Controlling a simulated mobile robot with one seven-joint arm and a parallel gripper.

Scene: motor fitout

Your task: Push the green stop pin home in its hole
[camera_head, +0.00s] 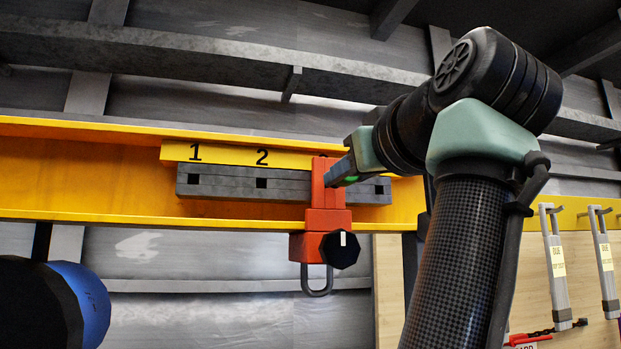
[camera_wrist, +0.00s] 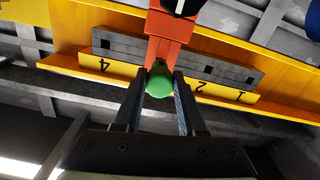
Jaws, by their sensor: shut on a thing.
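The green stop pin (camera_wrist: 159,81) shows in the wrist view as a round green end between my fingertips. A small bit of the pin (camera_head: 351,180) shows in the head view. My gripper (camera_head: 341,172) is shut on the pin, in front of the upper part of the red trolley (camera_head: 326,220). The grey bar (camera_head: 225,182) with square holes runs behind the trolley, along the yellow beam (camera_head: 90,180). The trolley covers the bar between labels 2 and 4. The pin's far end and its hole are hidden, so I cannot tell how deep it sits.
A black knob (camera_head: 340,250) with a white mark and a grey loop (camera_head: 317,282) are on the trolley's lower part. Grey hanging tools (camera_head: 556,268) with yellow tags are at the right. A blue and black round thing (camera_head: 80,300) is at lower left.

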